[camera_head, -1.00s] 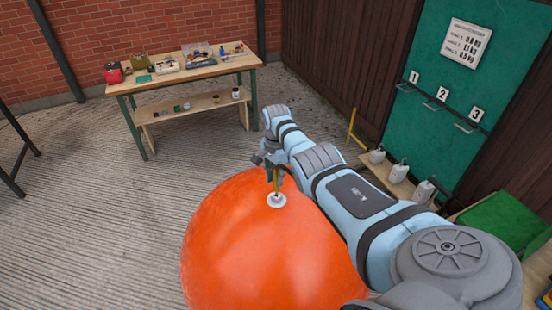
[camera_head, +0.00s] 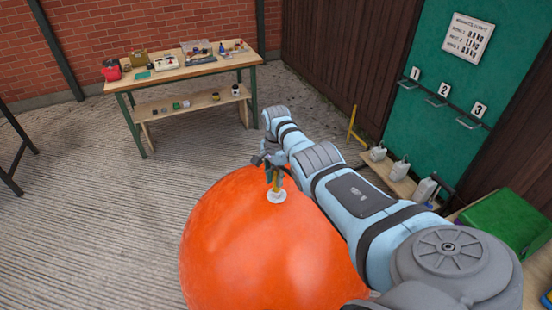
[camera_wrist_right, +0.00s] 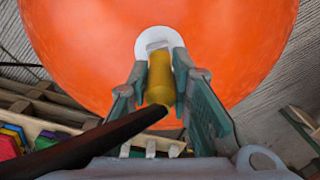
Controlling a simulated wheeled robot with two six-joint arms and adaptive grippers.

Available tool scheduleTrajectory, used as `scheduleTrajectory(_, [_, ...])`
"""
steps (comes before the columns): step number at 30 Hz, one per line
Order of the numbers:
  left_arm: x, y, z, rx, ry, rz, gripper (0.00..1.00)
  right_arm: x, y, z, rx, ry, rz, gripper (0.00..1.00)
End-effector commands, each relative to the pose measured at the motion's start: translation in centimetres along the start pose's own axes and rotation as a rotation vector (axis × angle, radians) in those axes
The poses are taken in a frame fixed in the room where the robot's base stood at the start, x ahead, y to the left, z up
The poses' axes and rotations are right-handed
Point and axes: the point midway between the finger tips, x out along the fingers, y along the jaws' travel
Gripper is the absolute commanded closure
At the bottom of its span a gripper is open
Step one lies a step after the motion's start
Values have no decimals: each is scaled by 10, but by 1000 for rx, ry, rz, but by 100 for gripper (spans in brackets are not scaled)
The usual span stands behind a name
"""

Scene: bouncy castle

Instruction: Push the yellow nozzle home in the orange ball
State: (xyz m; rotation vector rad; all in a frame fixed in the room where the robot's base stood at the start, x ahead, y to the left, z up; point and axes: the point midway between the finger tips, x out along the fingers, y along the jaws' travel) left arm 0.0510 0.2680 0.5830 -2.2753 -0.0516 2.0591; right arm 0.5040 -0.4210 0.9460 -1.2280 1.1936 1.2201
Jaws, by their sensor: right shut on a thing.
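The big orange ball (camera_head: 250,250) fills the lower middle of the head view and the top of the right wrist view (camera_wrist_right: 90,50). A white round valve (camera_head: 276,197) sits on its top; it also shows in the wrist view (camera_wrist_right: 146,42). My right gripper (camera_wrist_right: 160,70) is shut on the yellow nozzle (camera_wrist_right: 160,80), one green-grey finger on each side. The nozzle's front end meets the valve. How deep it sits is hard to tell. A dark tube (camera_wrist_right: 90,143) runs from the nozzle's rear to the lower left. My left gripper is out of view.
A workbench (camera_head: 185,70) with tools and boxes stands at the back left. At the right are a green board (camera_head: 455,100) with numbered hooks, several pale canisters (camera_head: 400,170) and a green box (camera_head: 505,222). The paved floor at left (camera_head: 90,220) is clear.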

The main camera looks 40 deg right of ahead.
Motion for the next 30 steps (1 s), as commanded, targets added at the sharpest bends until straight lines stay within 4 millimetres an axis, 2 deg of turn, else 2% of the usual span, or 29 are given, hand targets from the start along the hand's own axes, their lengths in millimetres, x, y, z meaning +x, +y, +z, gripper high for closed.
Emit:
scheduleTrajectory(2, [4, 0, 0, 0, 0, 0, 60, 4, 0, 0, 0, 0, 0, 100])
scheduleTrajectory(3, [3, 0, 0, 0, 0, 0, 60, 3, 0, 0, 0, 0, 0, 76])
scheduleTrajectory(7, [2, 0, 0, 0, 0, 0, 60, 2, 0, 0, 0, 0, 0, 57])
scheduleTrajectory(16, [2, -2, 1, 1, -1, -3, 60, 1, 0, 0, 0, 0, 0, 57])
scheduleTrajectory(19, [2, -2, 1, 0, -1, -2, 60, -9, -1, -1, 0, 1, -3, 57])
scheduleTrajectory(22, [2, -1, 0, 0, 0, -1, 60, -29, -1, 0, -1, 2, -4, 57])
scheduleTrajectory(27, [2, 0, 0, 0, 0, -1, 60, -79, -1, 0, 0, 2, -6, 57])
scheduleTrajectory(30, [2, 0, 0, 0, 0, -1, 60, -102, -1, 0, 0, 0, -3, 57])
